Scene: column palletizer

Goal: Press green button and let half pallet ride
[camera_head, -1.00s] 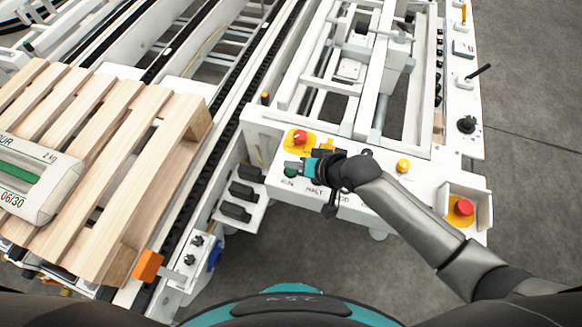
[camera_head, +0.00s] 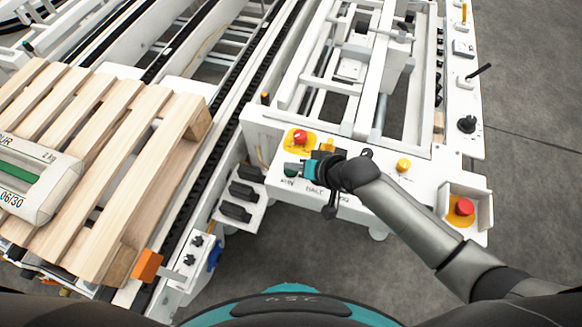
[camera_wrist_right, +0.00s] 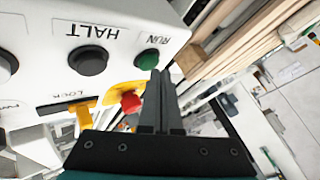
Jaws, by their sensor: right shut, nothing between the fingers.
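The green button (camera_wrist_right: 148,60), marked RUN, is on a white control panel (camera_head: 384,180). In the right wrist view it is just beyond the fingertips of my right gripper (camera_wrist_right: 160,76), which overlap its lower edge; I cannot tell whether they touch it. The gripper (camera_head: 288,168) is shut and empty over the panel's left part in the head view, largely covering the button. The wooden half pallet (camera_head: 150,150) sits at the left on the conveyor (camera_head: 232,110), with a sack (camera_head: 38,178) on it. My left gripper is not in view.
A black HALT button (camera_wrist_right: 88,60) is beside the green one. A red emergency button (camera_head: 299,137) is near my gripper, and another red button (camera_head: 463,207) is at the panel's right end. A yellow button (camera_head: 403,165) lies between. Grey floor (camera_head: 530,90) is open at the right.

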